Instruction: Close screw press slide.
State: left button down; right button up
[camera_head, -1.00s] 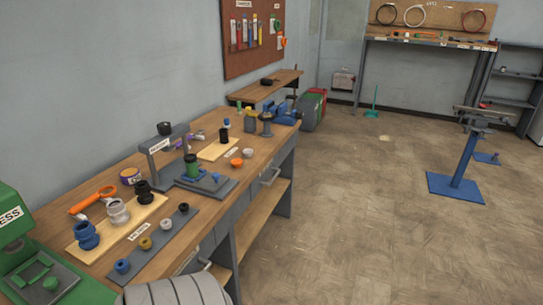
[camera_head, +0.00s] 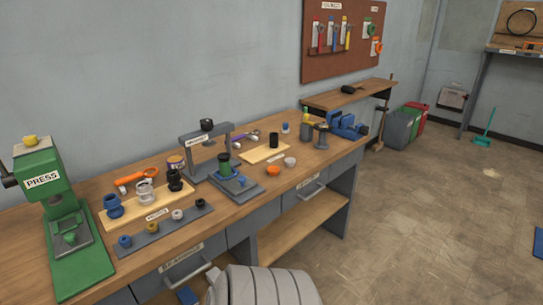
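A grey arch-shaped press frame (camera_head: 187,149) with a black knob on top stands on the workbench; its label is too small to read for sure. A grey slide plate (camera_head: 242,192) sticks out of the frame toward the bench's front edge. A green cylinder (camera_head: 224,166) and a small blue part (camera_head: 241,181) sit on it. A separate green press (camera_head: 50,180) marked PRESS stands at the left end of the bench. Neither of my grippers is in view.
A wooden board (camera_head: 120,218) and a grey strip (camera_head: 152,232) with several small parts lie left of the frame. An orange ring (camera_head: 273,170) and a white ring (camera_head: 290,161) are to its right. A blue vise (camera_head: 345,125) is farther right.

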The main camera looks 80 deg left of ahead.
aim_at(236, 184)
jog(key=u, duration=0.45)
jog(key=i, duration=1.25)
jog(key=u, duration=1.65)
jog(key=i, duration=0.8)
jog(key=u, duration=0.85)
